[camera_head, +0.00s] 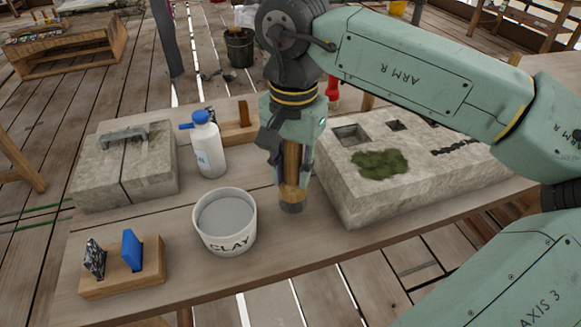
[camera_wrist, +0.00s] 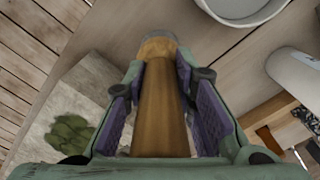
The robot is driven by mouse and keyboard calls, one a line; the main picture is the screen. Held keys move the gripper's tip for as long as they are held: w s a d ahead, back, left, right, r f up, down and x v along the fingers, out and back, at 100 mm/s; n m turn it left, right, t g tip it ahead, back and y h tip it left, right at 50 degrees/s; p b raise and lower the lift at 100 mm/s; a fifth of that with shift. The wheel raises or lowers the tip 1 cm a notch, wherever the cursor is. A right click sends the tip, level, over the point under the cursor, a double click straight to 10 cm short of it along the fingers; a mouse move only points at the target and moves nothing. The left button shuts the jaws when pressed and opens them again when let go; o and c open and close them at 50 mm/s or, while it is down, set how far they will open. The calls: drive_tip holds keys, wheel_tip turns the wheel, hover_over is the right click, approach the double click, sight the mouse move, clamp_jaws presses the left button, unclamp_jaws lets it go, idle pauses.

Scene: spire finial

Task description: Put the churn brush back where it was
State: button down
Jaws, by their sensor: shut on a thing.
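My gripper (camera_head: 291,160) is shut on the churn brush (camera_head: 292,188), a round wooden handle with a dark grey lower end. The brush points down over the wooden table between the clay tub (camera_head: 224,224) and the right stone block (camera_head: 375,170). I cannot tell whether its lower end touches the table. In the wrist view the brush (camera_wrist: 160,110) runs between the two purple-padded fingers of my gripper (camera_wrist: 158,85), its grey end farthest away. The upper part of the brush is hidden by my gripper in the head view.
A white bottle with a blue cap (camera_head: 208,150) stands behind the tub, near a wooden rack (camera_head: 238,128). A left stone block (camera_head: 125,170) carries a metal handle. A wooden holder (camera_head: 122,280) with blue and black-white pieces sits front left. Table (camera_head: 290,245) before the brush is clear.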

sight(291, 174)
drive_tip(key=shift+w+a, duration=0.2)
drive_tip(key=shift+w, duration=0.75)
drive_tip(key=shift+w+f, duration=0.1)
drive_tip(key=shift+f, duration=0.15)
drive_tip(key=shift+f+p, duration=0.5)
drive_tip(key=shift+f, duration=1.3)
drive_tip(key=c, duration=1.3)
unclamp_jaws()
drive_tip(key=shift+c, duration=0.2)
drive_tip(key=shift+r, duration=0.15)
drive_tip(key=shift+r+p, duration=0.2)
drive_tip(key=shift+p, duration=0.1)
wheel_tip(291, 174, up, 12)
drive_tip(key=b, duration=0.2)
drive_tip(key=shift+f, duration=0.15)
